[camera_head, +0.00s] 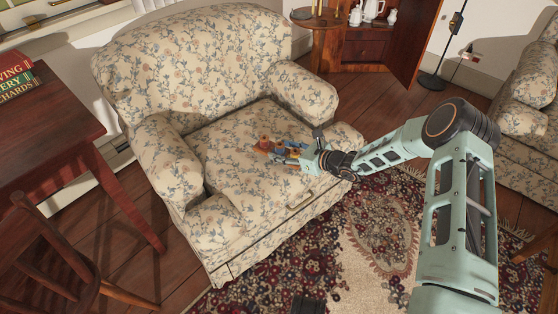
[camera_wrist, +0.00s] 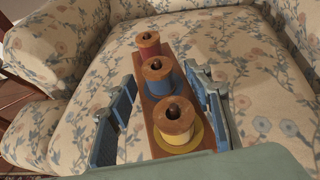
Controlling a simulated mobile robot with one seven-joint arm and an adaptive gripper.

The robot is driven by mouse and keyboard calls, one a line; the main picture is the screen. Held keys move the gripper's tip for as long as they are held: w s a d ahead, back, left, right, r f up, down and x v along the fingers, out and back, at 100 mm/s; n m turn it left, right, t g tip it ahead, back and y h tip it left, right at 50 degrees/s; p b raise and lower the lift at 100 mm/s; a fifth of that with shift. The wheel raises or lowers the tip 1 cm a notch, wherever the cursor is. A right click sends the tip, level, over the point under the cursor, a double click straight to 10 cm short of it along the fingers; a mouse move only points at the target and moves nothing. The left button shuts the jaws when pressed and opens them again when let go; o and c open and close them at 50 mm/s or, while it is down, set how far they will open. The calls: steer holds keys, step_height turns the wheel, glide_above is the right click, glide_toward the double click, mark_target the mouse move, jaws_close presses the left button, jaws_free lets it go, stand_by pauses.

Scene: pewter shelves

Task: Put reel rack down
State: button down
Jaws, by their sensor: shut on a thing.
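The reel rack (camera_wrist: 155,144) is a narrow reddish-brown wooden strip with 3 spools standing upright along it. The spools are red (camera_wrist: 148,45), blue (camera_wrist: 157,74) and yellow (camera_wrist: 174,122), each with a wooden top. My gripper (camera_head: 289,151) is shut on the rack, and its blue fingers (camera_wrist: 163,112) lie on either side of it in the wrist view. In the head view the rack (camera_head: 266,145) is small and partly hidden by the fingers. It is over the seat cushion of the floral armchair (camera_head: 228,140). I cannot tell whether its underside touches the cushion.
The chair's armrests (camera_head: 168,158) and backrest (camera_head: 190,50) rise around the seat. Bare cushion shows around the rack. A wooden table (camera_head: 45,115) with books (camera_head: 15,78) stands at left, a cabinet (camera_head: 362,45) behind. A patterned rug (camera_head: 375,225) covers the floor in front.

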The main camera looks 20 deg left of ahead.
steer(key=shift+w+a+f, duration=0.35)
steer(key=shift+a+f, duration=0.25)
steer(key=shift+w+a+f+b, duration=0.15)
steer(key=shift+f+b, duration=0.85)
steer(key=shift+f, duration=0.7)
steer(key=shift+f, duration=0.1)
steer(key=c, duration=1)
jaws_free()
steer(key=p+v, duration=0.3)
steer(key=v, duration=0.9)
